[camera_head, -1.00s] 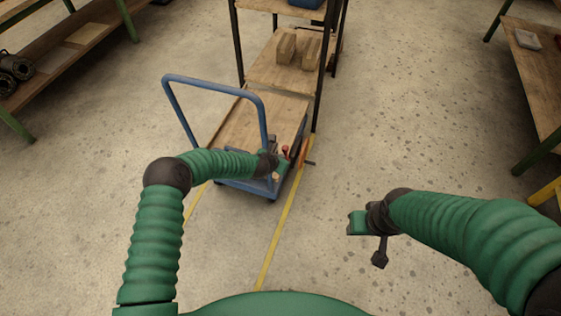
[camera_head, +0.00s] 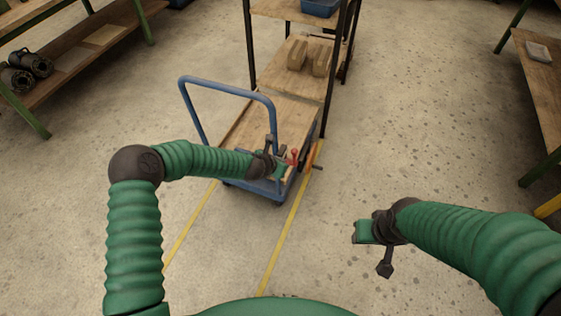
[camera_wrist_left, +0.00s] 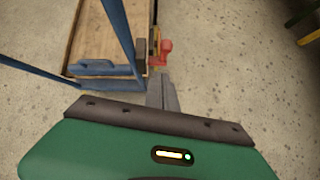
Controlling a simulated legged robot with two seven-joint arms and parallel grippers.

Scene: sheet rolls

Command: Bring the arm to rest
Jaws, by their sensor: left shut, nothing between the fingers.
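My left arm comes in from the left and bends to the right, with its gripper (camera_head: 284,169) over the near right corner of the blue cart (camera_head: 262,190). In the left wrist view the gripper's grey fingers (camera_wrist_left: 162,92) are together, with nothing between them. A red part (camera_wrist_left: 165,48) shows just beyond the fingers, and also in the head view (camera_head: 294,157). I cannot tell whether the fingers touch it. My right gripper (camera_head: 360,232) hangs over bare floor at the right; its jaw opening is not clear.
A shelf rack with wooden blocks (camera_head: 297,54) and a blue bin (camera_head: 320,8) stands behind the cart. Dark rolls (camera_head: 30,65) lie on a left bench shelf. A wooden table (camera_head: 541,85) is at the right. Yellow floor lines (camera_head: 285,235) run near the cart; the middle floor is free.

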